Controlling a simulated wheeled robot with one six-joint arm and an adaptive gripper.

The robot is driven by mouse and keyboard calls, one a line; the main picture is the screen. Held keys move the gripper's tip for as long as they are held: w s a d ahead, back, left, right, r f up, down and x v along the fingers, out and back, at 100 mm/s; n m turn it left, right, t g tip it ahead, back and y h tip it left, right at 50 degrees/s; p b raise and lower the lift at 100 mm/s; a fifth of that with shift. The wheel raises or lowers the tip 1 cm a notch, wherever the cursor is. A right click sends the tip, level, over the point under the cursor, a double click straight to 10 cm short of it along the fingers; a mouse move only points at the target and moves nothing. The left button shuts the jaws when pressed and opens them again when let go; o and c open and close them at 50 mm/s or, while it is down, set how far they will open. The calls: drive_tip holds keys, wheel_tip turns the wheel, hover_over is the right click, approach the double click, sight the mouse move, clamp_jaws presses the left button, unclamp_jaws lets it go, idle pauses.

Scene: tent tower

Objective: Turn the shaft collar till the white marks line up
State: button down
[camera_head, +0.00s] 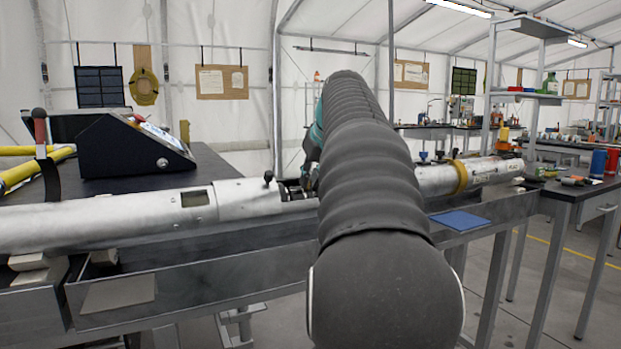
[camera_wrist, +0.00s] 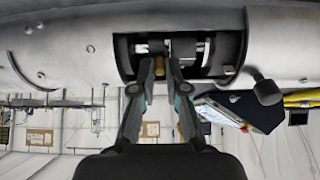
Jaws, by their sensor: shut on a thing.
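A long silver tube (camera_head: 100,224) lies along the bench, with an opening in its side. In the wrist view the tube (camera_wrist: 70,45) runs across the top, and its dark opening shows a bright shaft (camera_wrist: 201,46) with a grey shaft collar (camera_wrist: 183,48) around it. My gripper (camera_wrist: 160,68) reaches into the opening, its two fingers closed in on a small brass-coloured part at the collar. The fingertips partly cover this part. Pale patches show on the shaft on both sides of the collar; I cannot tell whether the white marks line up. My arm hides most of the gripper in the head view.
A black knob (camera_wrist: 267,88) sticks out of the tube beside the opening; it also shows in the head view (camera_head: 269,177). A black console (camera_head: 135,145) stands on the bench behind. A blue pad (camera_head: 460,220) lies right of my arm.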

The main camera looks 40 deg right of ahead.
idle(0.4)
drive_tip(key=c, duration=1.2)
unclamp_jaws()
drive_tip(key=v, duration=1.2)
drive_tip(key=shift+w+r, duration=0.1)
drive_tip(key=s+a+f+g+y, duration=0.1)
drive_tip(key=s+a+f, duration=0.2)
drive_tip(key=a+f, duration=1.4)
drive_tip(key=s+a+f+n, duration=0.1)
drive_tip(key=s+a+f, duration=0.5)
drive_tip(key=f, duration=0.4)
drive_tip(key=s+a+f+n, duration=0.1)
drive_tip(key=s+a+f, duration=0.5)
drive_tip(key=f, duration=0.5)
drive_tip(key=shift+s+a+n+g+y, duration=0.3)
drive_tip(key=shift+s+a+g+y, duration=0.1)
drive_tip(key=shift+a, duration=0.15)
